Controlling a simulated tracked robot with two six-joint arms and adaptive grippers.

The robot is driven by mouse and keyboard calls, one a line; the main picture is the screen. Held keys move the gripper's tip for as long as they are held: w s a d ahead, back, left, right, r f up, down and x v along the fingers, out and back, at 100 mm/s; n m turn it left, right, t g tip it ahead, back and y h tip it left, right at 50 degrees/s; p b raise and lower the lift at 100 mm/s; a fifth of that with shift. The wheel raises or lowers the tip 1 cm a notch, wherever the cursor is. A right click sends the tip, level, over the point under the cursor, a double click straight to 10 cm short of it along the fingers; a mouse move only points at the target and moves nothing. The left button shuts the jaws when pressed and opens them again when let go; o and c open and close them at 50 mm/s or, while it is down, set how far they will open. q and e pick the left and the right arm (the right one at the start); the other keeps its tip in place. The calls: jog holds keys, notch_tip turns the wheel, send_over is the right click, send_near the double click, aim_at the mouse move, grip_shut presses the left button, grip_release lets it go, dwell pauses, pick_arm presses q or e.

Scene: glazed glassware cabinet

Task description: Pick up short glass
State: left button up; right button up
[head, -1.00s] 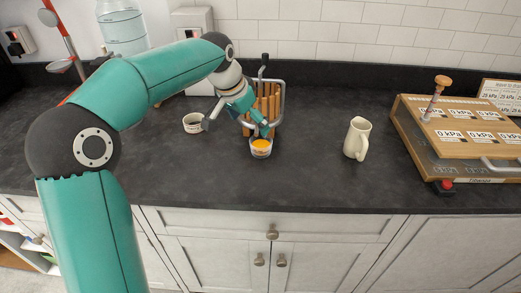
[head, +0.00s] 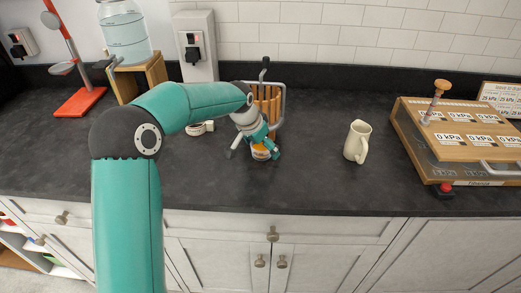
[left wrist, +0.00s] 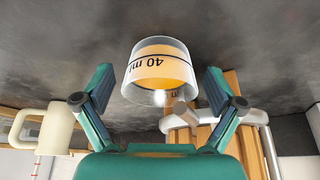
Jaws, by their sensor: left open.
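The short glass (head: 261,154) is a small clear tumbler holding orange liquid. It stands on the dark counter, partly hidden by my left gripper in the head view. In the left wrist view the glass (left wrist: 158,88) appears upside down, with a "40 ml" mark. My left gripper (head: 253,155) is open at the glass. In the left wrist view its two fingers (left wrist: 158,72) show on either side of the glass, with a gap on each side. My right gripper is not in view.
A wooden-slatted holder with a metal frame (head: 267,98) stands close behind the glass. A white cup (head: 205,128) is partly hidden behind my left arm. A cream jug (head: 356,142) stands to the right, with clear counter between. A wooden pressure-gauge box (head: 465,140) is far right.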

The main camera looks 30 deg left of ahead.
pick_arm(q)
jog(key=c, duration=1.3)
jog(key=shift+c, duration=0.6)
jog(key=shift+r, duration=0.1)
jog(key=shift+s, duration=0.1)
